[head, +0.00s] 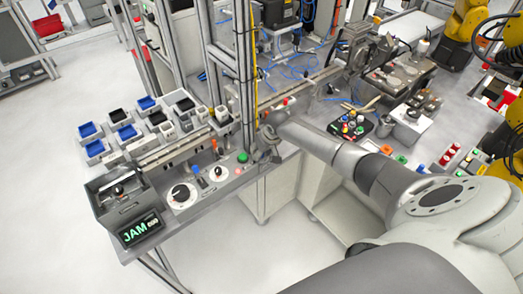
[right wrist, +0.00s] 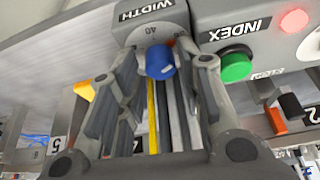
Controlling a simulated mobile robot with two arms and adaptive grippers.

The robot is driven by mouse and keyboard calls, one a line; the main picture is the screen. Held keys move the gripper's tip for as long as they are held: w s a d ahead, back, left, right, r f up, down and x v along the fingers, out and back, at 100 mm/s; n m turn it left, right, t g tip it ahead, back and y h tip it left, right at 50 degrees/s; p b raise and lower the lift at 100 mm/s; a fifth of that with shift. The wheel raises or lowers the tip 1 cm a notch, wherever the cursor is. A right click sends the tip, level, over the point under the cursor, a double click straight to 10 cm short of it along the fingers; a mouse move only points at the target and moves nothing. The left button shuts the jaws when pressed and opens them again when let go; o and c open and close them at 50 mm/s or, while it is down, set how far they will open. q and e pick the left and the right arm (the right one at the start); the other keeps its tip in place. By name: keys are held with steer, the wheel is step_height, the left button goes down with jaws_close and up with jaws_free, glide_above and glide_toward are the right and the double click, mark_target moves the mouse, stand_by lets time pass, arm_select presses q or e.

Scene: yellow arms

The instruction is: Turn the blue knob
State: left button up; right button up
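The blue knob (right wrist: 160,60) shows in the right wrist view, on a grey panel under the label WIDTH, with a dial marked 40 around it. My right gripper (right wrist: 166,62) is open, one finger on each side of the knob, with a visible gap on both sides. In the head view my right gripper (head: 267,148) is at the right end of the console, and the knob cannot be made out there. My left gripper is not in view.
A green button (right wrist: 236,65) labelled INDEX and a lit red lamp (right wrist: 294,20) are right of the knob. The console also carries a black dial (head: 181,194) and a JAM display (head: 139,230). Several blue and black bins stand behind.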

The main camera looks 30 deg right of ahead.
steer(key=v, duration=1.2)
stand_by(0.6)
